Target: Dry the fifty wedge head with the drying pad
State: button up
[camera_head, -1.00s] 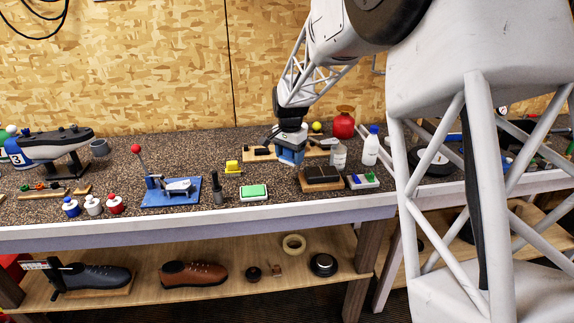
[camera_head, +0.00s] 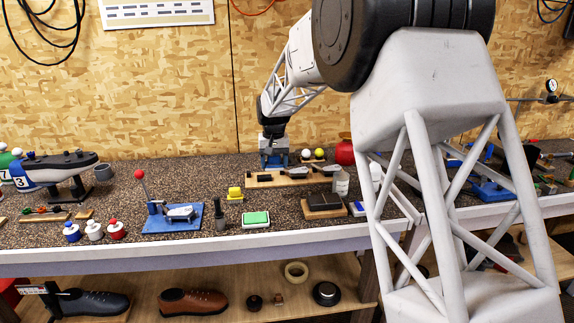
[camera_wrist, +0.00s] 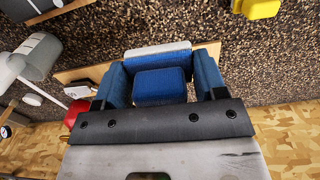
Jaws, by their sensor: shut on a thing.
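My gripper (camera_head: 273,158) is at the back of the bench, shut on a blue block with a pale face, which looks like the drying pad (camera_wrist: 160,86). In the wrist view the block sits between my two blue fingers (camera_wrist: 160,84). A wooden board (camera_head: 257,181) stands just below and in front of my gripper in the head view. Grey and dark club heads (camera_head: 297,172) lie on it. I cannot read which one is the fifty wedge. Whether the pad touches a head cannot be told; in the wrist view the block covers much of the board.
A red container (camera_head: 344,152), a grey cup (camera_head: 340,184) and a dark block (camera_head: 324,201) stand to the right. A yellow block (camera_head: 235,194), a green-topped pad (camera_head: 256,218) and a blue fixture with a red-knobbed lever (camera_head: 160,222) are nearer the front. The OSB wall is close behind.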

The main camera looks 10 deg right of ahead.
jog(key=s+a, duration=0.3)
jog(key=a, duration=1.3)
jog(key=r, duration=0.1)
send_over(181, 211)
jog(key=shift+s+r, duration=0.1)
jog(key=shift+f, duration=4.45)
jog(key=shift+o, duration=0.7)
jog(key=shift+c, duration=1.1)
jog(key=shift+f, duration=0.6)
